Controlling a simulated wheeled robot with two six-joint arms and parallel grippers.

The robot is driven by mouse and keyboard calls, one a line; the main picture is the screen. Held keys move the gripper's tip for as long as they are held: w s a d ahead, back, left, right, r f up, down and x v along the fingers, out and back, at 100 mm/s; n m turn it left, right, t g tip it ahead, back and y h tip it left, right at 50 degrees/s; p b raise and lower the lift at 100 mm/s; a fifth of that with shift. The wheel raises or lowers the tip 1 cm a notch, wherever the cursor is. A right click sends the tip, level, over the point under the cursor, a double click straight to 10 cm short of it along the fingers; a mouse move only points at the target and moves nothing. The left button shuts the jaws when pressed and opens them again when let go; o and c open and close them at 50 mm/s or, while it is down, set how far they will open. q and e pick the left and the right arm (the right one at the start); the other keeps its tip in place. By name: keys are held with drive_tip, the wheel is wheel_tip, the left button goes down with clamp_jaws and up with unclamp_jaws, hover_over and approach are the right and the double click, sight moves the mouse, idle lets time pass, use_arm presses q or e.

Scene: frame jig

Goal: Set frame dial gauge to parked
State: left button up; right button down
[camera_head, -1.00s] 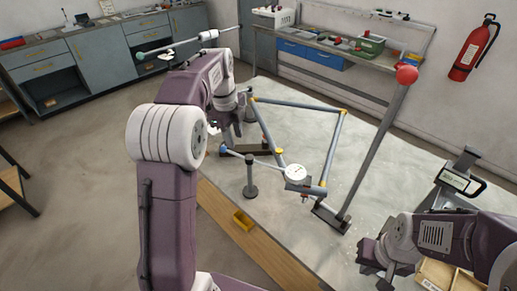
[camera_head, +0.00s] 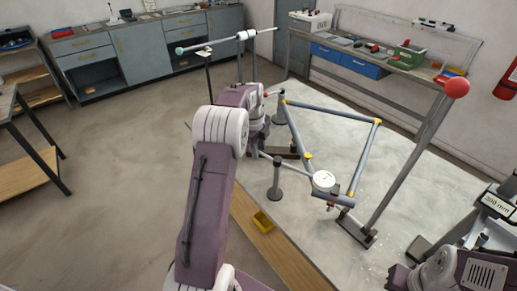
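The dial gauge (camera_head: 323,181), with a round white face, sits by the near corner of the tubular frame (camera_head: 296,130). A thin bar runs from the gauge back past a dark post (camera_head: 275,178) toward my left wrist, where its far end is hidden. My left gripper (camera_head: 258,143) is at the frame's left side, left of the gauge and apart from it. My own arm covers much of it, so its fingers cannot be made out. My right gripper (camera_head: 398,278) is low at the right, partly cut off by the picture edge, and away from the gauge.
A tilted post with a red ball (camera_head: 456,88) rises right of the gauge. A yellow tray (camera_head: 262,222) lies on the wooden strip at the table's near edge. A stand labelled "300 mm" (camera_head: 497,203) is at the right. The floor at left is open.

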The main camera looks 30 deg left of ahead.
use_arm(q)
clamp_jaws()
idle(1.5)
